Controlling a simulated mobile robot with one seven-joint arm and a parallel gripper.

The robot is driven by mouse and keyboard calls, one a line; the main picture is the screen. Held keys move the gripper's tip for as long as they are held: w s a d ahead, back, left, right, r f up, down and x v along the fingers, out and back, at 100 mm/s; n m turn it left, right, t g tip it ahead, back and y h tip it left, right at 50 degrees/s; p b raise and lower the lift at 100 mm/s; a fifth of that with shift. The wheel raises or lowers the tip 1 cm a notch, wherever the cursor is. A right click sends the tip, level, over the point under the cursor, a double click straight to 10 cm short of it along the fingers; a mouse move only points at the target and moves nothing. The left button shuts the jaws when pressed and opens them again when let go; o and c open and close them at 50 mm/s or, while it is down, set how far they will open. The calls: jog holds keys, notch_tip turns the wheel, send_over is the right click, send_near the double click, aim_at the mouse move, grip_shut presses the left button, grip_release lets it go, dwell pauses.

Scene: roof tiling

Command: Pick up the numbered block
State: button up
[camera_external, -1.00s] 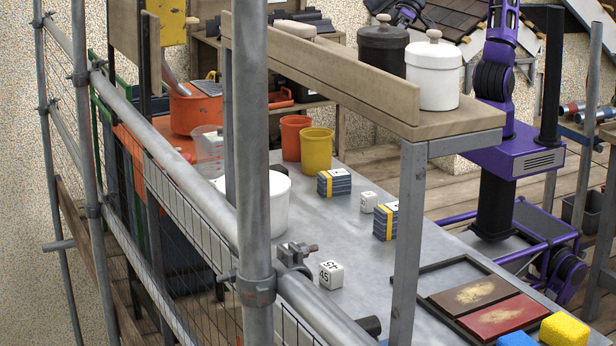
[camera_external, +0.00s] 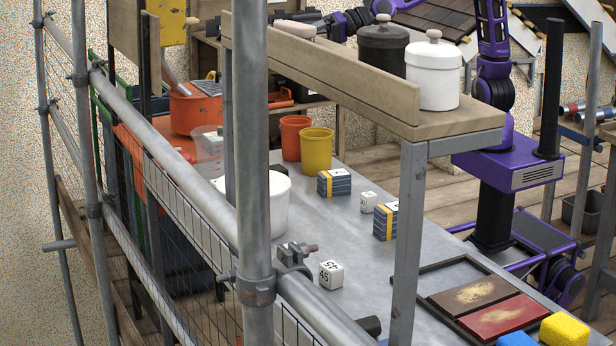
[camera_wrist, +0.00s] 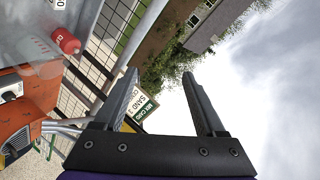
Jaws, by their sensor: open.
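A white block with dark numbers (camera_external: 331,275) stands on the grey table, just right of the scaffold post. A smaller white block with a mark on it (camera_external: 367,202) stands farther back. Two blue striped blocks with yellow bands and white marked tops, one at the back (camera_external: 334,183) and one at the right (camera_external: 386,221), stand near it. My gripper (camera_wrist: 160,80) is open and empty in the wrist view, with sky and a distant building between its fingers. In the external view my arm reaches left behind the raised shelf, well apart from the blocks, and the fingers are hard to make out.
A raised wooden shelf (camera_external: 462,122) with a black jar (camera_external: 383,47) and white jar (camera_external: 433,75) spans the table. Orange (camera_external: 294,137) and yellow (camera_external: 317,149) cups stand behind the blocks. A red cylinder (camera_wrist: 66,41) and a sign (camera_wrist: 143,106) show in the wrist view.

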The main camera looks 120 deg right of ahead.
jog(key=s+a+f+n+g+h+p, duration=0.1)
jog(key=s+a+f+n+g, duration=0.25)
jog(key=a+f+n, duration=0.35)
jog(key=s+a+f+n+g+p, duration=0.1)
jog(key=s+a+f+n+g, duration=0.25)
jog(key=f, duration=0.55)
jog(key=s+d+f+n+g+h, duration=0.2)
jog(key=s+d+f+n+h, duration=0.3)
jog(key=s+f+h, duration=0.3)
jog(key=n+t+y+p, duration=0.4)
jog(key=n+t+y, duration=0.8)
jog(key=n, duration=2.1)
send_near(367, 195)
jog(key=w, duration=0.1)
jog(key=w+f+t+h, duration=0.1)
jog(key=shift+w+a, duration=0.2)
jog(key=shift+w, duration=0.1)
jog(key=w, duration=0.7)
jog(key=shift+w, duration=0.1)
